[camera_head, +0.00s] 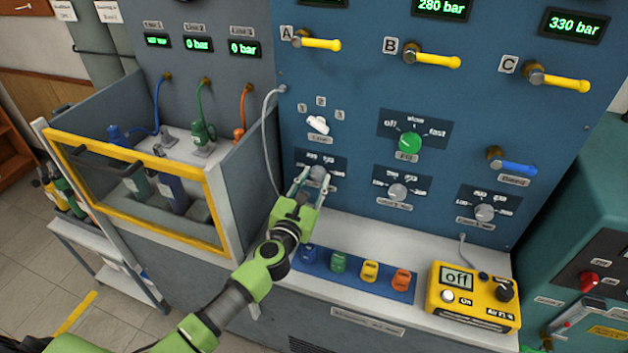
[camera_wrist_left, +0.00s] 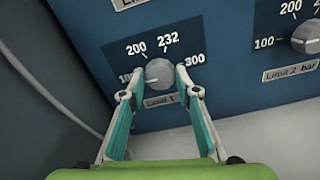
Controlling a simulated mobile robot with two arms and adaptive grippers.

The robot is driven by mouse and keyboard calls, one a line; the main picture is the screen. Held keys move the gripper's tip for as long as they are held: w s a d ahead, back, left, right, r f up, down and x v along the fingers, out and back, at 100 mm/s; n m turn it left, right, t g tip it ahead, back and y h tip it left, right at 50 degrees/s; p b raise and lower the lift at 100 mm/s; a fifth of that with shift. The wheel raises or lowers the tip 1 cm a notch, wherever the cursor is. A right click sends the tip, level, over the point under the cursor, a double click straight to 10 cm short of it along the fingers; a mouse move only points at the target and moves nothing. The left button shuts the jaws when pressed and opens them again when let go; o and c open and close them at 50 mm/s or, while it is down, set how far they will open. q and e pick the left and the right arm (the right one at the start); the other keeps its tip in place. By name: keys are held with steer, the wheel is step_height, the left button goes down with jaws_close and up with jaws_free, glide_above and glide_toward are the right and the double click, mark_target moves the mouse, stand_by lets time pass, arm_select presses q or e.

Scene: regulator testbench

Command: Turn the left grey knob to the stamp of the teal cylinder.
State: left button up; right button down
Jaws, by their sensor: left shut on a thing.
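The left grey knob (camera_wrist_left: 159,73), over the "Limit 1" label, sits on the blue panel with marks 100, 200, 232 and 300 around it. Its pale pointer line seems to face left toward 100. It also shows in the head view (camera_head: 317,171). My left gripper (camera_wrist_left: 158,78) is shut on this knob, one finger on each side; it also shows in the head view (camera_head: 315,177). My right gripper is out of view.
Two more grey knobs (camera_head: 397,192) (camera_head: 484,212) are to the right, and a green knob (camera_head: 410,143) is above. A white switch (camera_head: 318,125) and a hanging grey hose (camera_head: 267,130) are close.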

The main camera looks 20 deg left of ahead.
arm_select(q)
steer(key=shift+m+p, duration=0.65)
steer(key=shift+m, duration=0.35)
steer(key=m+p, duration=0.1)
steer(key=m, duration=0.1)
steer(key=shift+m, duration=0.3)
steer(key=m+p, duration=0.2)
steer(key=m, duration=0.4)
steer(key=m+p, duration=0.2)
steer(key=m, duration=0.4)
steer(key=shift+m, duration=0.4)
steer(key=m+p, duration=0.1)
steer(key=m, duration=0.5)
steer(key=shift+f, duration=0.1)
